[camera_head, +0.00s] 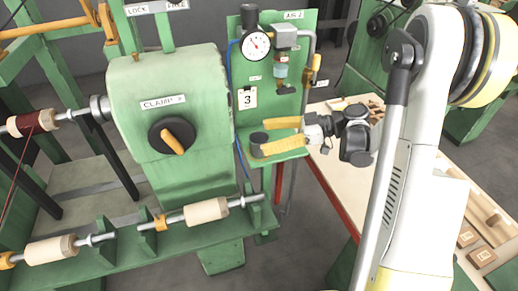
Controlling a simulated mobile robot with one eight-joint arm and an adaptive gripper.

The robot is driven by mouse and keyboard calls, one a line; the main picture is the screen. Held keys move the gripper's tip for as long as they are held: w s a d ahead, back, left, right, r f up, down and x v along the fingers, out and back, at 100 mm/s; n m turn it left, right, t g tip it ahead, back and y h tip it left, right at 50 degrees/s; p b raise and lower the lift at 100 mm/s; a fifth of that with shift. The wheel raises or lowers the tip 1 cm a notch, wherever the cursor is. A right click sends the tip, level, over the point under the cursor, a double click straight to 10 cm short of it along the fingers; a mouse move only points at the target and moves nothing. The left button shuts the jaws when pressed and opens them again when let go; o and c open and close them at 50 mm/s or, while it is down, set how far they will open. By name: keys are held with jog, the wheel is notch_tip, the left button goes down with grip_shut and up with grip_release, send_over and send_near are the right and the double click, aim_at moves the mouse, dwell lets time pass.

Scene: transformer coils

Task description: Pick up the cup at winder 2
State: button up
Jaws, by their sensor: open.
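A small dark grey cup (259,139) stands on a green shelf (290,155) below the gauge panel. My gripper (261,136) reaches in from the right with its two yellow fingers apart. The cup is at the fingertips, one finger on its far side and one on its near side.
A green clamp housing (170,95) with a black knob stands left. Wooden spools (206,211) sit on a rod below. A workbench (335,160) is at right.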

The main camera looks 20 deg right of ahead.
jog(key=x, duration=0.2)
jog(key=shift+w+a+f, duration=0.1)
jog(key=shift+a+f, duration=0.05)
jog(key=shift+a, duration=0.1)
jog(key=c, duration=1.3)
